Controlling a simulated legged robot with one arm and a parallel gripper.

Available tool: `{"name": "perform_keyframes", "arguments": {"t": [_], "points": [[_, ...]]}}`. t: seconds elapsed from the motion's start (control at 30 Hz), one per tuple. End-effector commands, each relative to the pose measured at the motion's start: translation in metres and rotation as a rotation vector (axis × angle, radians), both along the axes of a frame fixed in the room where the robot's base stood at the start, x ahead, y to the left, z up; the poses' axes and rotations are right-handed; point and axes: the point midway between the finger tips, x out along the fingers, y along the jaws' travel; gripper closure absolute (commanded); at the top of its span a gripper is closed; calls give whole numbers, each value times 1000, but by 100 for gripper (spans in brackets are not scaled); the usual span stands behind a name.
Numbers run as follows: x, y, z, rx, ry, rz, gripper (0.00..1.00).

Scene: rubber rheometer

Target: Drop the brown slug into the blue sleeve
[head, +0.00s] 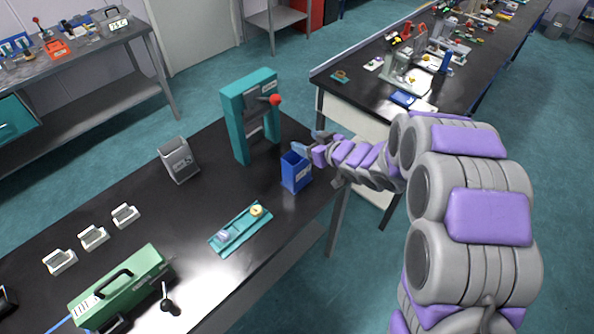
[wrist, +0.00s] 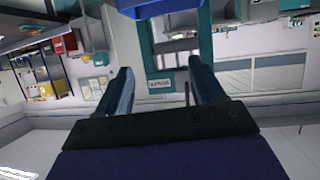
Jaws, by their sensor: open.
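The blue sleeve (head: 294,177) is an open-topped upright box on the black table near its right edge. A blue shape at the top of the wrist view (wrist: 160,8) looks like part of it. My gripper (head: 309,141) is at the sleeve's top, close to its rim. I cannot tell whether it touches. In the wrist view its two fingers (wrist: 160,75) are spread with nothing between them. I cannot make out a brown slug in either view; the inside of the sleeve is mostly hidden.
A teal press frame (head: 240,125) with a red knob stands behind the sleeve. A teal tray (head: 238,232) with a yellowish piece (head: 257,211) and a pale piece (head: 223,236) lies in front. A grey box (head: 179,160) and green case (head: 120,287) stand left.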

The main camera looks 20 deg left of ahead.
Motion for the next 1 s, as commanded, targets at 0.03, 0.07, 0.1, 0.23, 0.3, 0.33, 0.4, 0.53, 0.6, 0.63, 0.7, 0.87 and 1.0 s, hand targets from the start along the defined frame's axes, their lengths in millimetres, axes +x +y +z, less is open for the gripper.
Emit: {"name": "perform_keyframes", "arguments": {"t": [0.03, 0.07, 0.1, 0.23, 0.3, 0.33, 0.4, 0.53, 0.6, 0.63, 0.7, 0.87, 1.0], "points": [[-4, -9, 5, -2, 1, -4, 32], [-7, -14, 8, -2, 2, -5, 32], [-11, -21, 12, -3, 1, -5, 32], [-24, -45, 23, 0, 1, -6, 32], [-31, -58, 29, -1, 0, -5, 32], [-34, -63, 32, -1, -1, -6, 32], [-41, -75, 37, -4, -1, -6, 32], [-54, -95, 47, -1, 0, -5, 32], [-59, -104, 51, -2, 0, -5, 32], [-61, -108, 53, -3, -1, -5, 32], [-64, -114, 55, -5, -1, -4, 32], [-70, -122, 58, -2, 2, -2, 32], [-71, -123, 58, -2, 3, -2, 32]]}}
